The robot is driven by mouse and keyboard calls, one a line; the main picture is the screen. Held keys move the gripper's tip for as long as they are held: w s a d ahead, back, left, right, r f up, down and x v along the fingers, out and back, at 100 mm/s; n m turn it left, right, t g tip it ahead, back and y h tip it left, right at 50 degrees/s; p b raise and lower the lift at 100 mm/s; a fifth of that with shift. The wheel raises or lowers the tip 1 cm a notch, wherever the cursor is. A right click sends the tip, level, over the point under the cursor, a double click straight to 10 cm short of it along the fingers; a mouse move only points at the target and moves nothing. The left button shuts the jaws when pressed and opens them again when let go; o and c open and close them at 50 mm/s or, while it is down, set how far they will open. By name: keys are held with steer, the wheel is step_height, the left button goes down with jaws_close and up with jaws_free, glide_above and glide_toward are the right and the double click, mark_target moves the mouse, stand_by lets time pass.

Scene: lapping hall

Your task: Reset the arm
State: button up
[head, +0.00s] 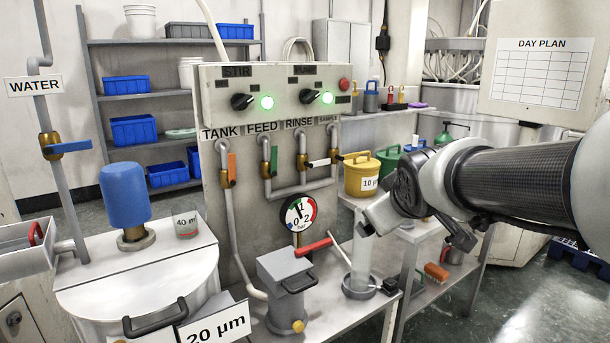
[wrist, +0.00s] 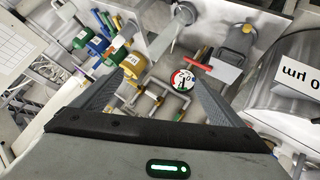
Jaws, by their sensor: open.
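My arm reaches in from the right in the head view, with my gripper (head: 385,213) in front of the shelf with the coloured pots. In the wrist view my gripper (wrist: 157,80) has its two fingers spread wide, with nothing held between them. Beyond the fingers are the pressure gauge (wrist: 182,81) and grey pipes of the panel. The gripper's far side is hidden in the head view.
The valve panel (head: 240,110) shows two green lights. A yellow pot (head: 362,175) stands behind my gripper. A clear cylinder (head: 361,262) and a grey box with a red lever (head: 315,246) stand below left. A white tank (head: 140,275) is at left.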

steer(key=s+a+f+m+g+y+p, duration=0.1)
steer(key=s+f+m+g, duration=0.2)
steer(key=s, duration=0.9)
steer(key=s+a+f+m+g+p, duration=0.1)
steer(key=s+f+m+g, duration=0.2)
steer(key=s, duration=0.8)
step_height(320, 180, up, 24)
steer(key=p, duration=2.4)
steer(key=shift+t, duration=0.3)
steer(key=shift+w, duration=0.1)
